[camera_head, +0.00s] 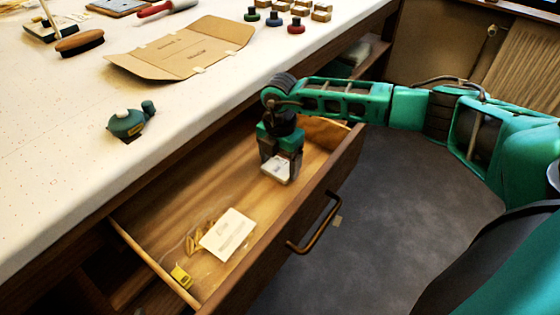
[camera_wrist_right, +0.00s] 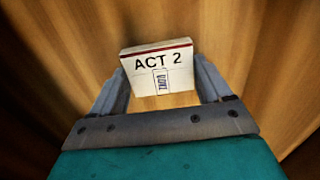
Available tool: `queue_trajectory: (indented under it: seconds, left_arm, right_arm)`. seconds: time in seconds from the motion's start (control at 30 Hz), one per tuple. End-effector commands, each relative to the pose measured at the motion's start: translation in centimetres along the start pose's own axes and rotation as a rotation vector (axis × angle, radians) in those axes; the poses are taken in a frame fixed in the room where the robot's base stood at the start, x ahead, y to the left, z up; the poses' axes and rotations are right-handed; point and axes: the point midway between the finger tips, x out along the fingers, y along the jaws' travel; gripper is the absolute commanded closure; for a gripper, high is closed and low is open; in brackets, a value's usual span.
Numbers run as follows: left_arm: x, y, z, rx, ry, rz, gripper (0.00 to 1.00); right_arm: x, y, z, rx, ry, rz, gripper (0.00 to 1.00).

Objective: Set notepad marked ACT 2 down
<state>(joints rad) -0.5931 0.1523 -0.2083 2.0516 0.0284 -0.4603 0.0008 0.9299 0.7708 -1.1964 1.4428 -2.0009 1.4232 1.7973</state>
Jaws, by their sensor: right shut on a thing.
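The notepad marked ACT 2 (camera_wrist_right: 158,60) is a small white pad with a dark red top edge, held between the two fingers of my right gripper (camera_wrist_right: 160,95). In the head view my right gripper (camera_head: 279,170) reaches down into the open wooden drawer, with the white notepad (camera_head: 277,172) at its fingertips. Whether the pad touches the drawer floor (camera_head: 185,205) I cannot tell. My left gripper is not in view.
A white card (camera_head: 228,234), small tan pieces (camera_head: 197,238) and a yellow item (camera_head: 181,275) lie in the drawer's near-left part. The drawer front has a handle (camera_head: 315,225). The white tabletop (camera_head: 60,140) holds a flattened cardboard piece (camera_head: 185,50) and a green item (camera_head: 128,122).

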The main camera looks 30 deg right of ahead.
Motion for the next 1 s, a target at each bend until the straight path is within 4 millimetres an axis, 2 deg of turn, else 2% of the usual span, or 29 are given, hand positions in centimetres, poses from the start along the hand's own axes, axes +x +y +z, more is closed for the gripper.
queue_trajectory:
  seconds: [0.23, 0.27, 0.47, 0.77, 0.87, 1.0]
  left_arm:
    - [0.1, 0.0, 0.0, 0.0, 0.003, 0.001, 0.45]
    - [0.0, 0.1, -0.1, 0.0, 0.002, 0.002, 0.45]
    - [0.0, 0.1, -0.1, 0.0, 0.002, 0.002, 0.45]
    - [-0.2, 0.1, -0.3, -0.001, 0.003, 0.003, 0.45]
    - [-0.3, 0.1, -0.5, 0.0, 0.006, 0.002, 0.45]
    - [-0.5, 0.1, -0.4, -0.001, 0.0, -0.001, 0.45]
  right_arm:
    - [0.3, 0.0, 0.0, 0.0, 0.0, 0.001, 0.55]
    - [0.2, 0.0, 0.0, 0.0, 0.0, 0.001, 0.19]
    - [0.2, 0.0, 0.0, 0.0, 0.0, 0.0, 0.0]
    - [-0.3, 0.0, 0.0, 0.0, 0.0, 0.001, 0.0]
    - [-1.5, 0.1, 0.1, 0.0, 0.0, 0.004, 0.0]
    - [-4.3, 0.1, 0.1, -0.002, -0.002, 0.005, 0.0]
